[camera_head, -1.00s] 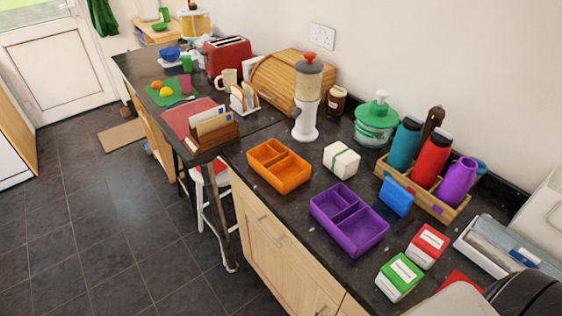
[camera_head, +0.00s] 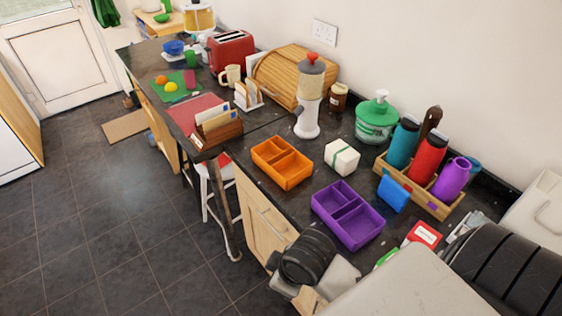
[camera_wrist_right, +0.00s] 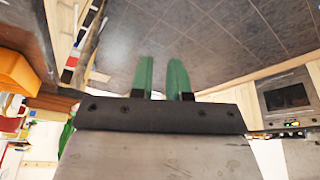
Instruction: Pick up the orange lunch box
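The orange lunch box (camera_head: 282,161) sits on the dark granite counter in the head view. It is an open, divided tray and nothing covers it. An orange object at the left edge of the right wrist view (camera_wrist_right: 16,74) looks like the same box, partly cut off. My right gripper (camera_wrist_right: 162,72) shows two green fingers with a gap between them and nothing held, with floor behind them. In the head view my right arm comes in at the lower right, short of the orange box; its fingers cannot be made out there. My left gripper is not in view.
A purple divided box (camera_head: 348,216) stands to the right of the orange one, with a white wrapped block (camera_head: 342,157) behind. A letter rack (camera_head: 218,131) is to the left, and a white grinder (camera_head: 309,100) stands behind. A bottle crate (camera_head: 428,197) is farther right.

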